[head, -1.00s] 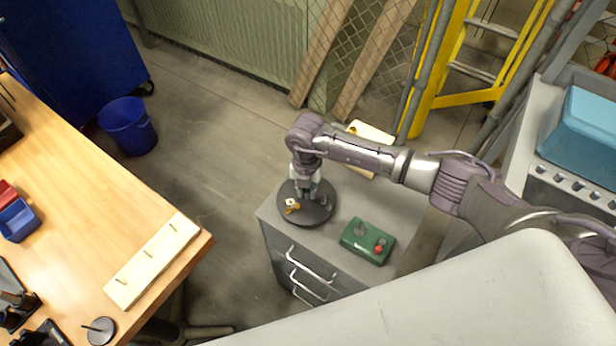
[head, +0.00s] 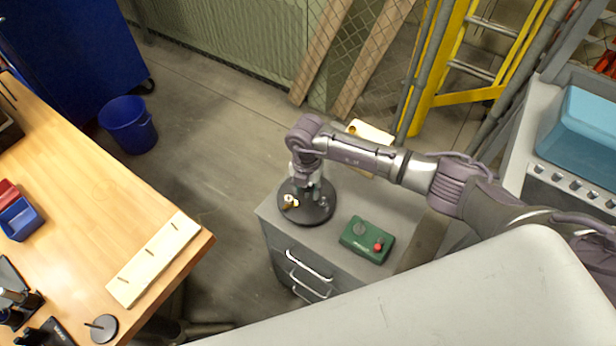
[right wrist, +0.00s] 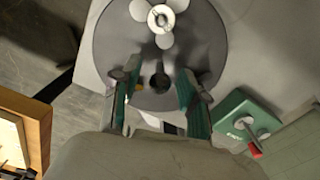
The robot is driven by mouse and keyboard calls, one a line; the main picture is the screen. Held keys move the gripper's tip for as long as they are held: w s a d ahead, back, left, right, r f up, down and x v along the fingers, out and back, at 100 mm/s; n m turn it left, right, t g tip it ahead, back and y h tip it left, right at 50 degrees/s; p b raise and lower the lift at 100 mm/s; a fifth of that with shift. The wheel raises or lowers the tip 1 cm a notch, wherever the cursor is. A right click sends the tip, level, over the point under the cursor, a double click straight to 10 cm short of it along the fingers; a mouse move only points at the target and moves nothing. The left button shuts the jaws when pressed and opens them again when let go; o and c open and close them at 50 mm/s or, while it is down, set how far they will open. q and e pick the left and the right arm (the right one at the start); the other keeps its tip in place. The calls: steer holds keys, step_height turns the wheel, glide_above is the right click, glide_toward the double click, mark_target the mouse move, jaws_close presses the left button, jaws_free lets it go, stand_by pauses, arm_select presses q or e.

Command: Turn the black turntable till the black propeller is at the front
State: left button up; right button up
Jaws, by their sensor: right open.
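The black turntable (head: 312,216) is a round dark disc on top of a grey drawer cabinet. A small brass-and-white piece (head: 289,202) sits on its left part in the head view. My left gripper is out of view.
A green control box (head: 367,240) with a red knob stands right of the turntable on the cabinet (head: 345,280). A wooden workbench (head: 95,215) with a pegged board (head: 153,258) is at the left. A blue bin (head: 128,125) stands on the floor, which is otherwise open between bench and cabinet.

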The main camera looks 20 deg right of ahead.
steer(key=shift+r+p, duration=3.65)
steer(key=shift+r, duration=0.95)
